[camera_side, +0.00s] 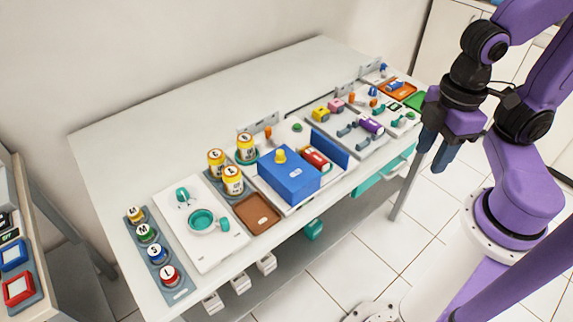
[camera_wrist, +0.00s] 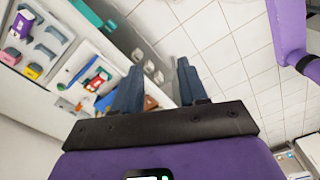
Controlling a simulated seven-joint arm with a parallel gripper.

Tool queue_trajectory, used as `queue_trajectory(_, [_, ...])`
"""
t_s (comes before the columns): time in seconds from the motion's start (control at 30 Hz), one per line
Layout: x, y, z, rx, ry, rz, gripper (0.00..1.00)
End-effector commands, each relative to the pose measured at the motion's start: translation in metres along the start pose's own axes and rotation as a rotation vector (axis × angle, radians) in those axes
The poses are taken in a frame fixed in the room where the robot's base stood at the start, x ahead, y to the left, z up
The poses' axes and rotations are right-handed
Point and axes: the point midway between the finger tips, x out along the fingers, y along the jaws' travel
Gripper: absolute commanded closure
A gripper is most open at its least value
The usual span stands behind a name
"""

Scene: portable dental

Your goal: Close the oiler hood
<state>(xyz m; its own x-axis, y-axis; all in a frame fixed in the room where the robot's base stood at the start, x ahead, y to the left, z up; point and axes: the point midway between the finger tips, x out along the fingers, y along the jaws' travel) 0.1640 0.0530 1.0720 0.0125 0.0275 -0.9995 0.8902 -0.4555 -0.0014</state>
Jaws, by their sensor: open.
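A blue box-shaped cover with a yellow knob on top (camera_side: 284,178), which looks like the oiler hood, stands on a white base near the table's middle front edge. To its right, an upright blue panel (camera_side: 331,149) stands apart from it. A red and white piece (camera_side: 315,160) lies exposed in the gap between them. My gripper (camera_side: 434,154) is open and empty, pointing down beyond the table's right front edge, well away from the hood. In the wrist view, my gripper's spread fingers (camera_wrist: 158,72) hang over the floor and table edge; the left finger partly hides the oiler area.
Yellow cans (camera_side: 233,181) stand left of the blue cover, behind a brown tray (camera_side: 257,212). Stations with small coloured parts (camera_side: 370,126) fill the right of the table. A teal drawer (camera_side: 376,178) juts from the front. The table's back left is clear.

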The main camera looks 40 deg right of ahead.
Motion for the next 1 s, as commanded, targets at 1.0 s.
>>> queue_trajectory(1.0, [0.012,0.137,-0.271,-0.164,-0.277,0.062,1.00])
